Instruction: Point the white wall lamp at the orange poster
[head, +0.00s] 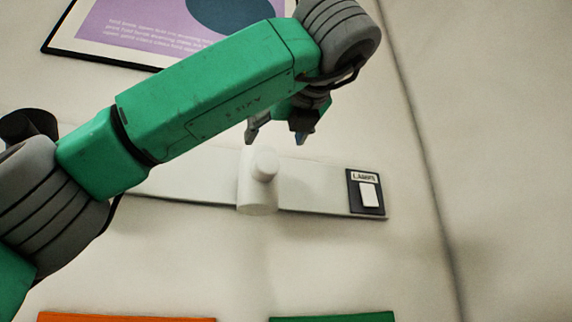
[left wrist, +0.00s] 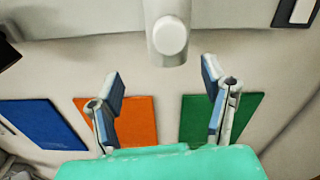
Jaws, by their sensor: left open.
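The white wall lamp (head: 258,192) is a short white cylinder with a round knob, mounted on a pale wall bar. It shows in the left wrist view (left wrist: 168,35) at the top middle, ahead of the fingertips. The orange poster (head: 128,316) shows only as a strip at the bottom edge of the head view. In the left wrist view the orange poster (left wrist: 137,128) is partly behind the left finger. My left gripper (head: 278,130) is open and empty, just above the lamp in the head view. In the left wrist view its fingers (left wrist: 165,85) are spread, with the lamp between and beyond them.
A green poster (left wrist: 196,118) is right of the orange one, and a blue poster (left wrist: 42,124) is left of it. A labelled switch panel (head: 367,193) sits at the bar's right end. A framed purple poster (head: 135,25) hangs above. A wall corner runs down the right.

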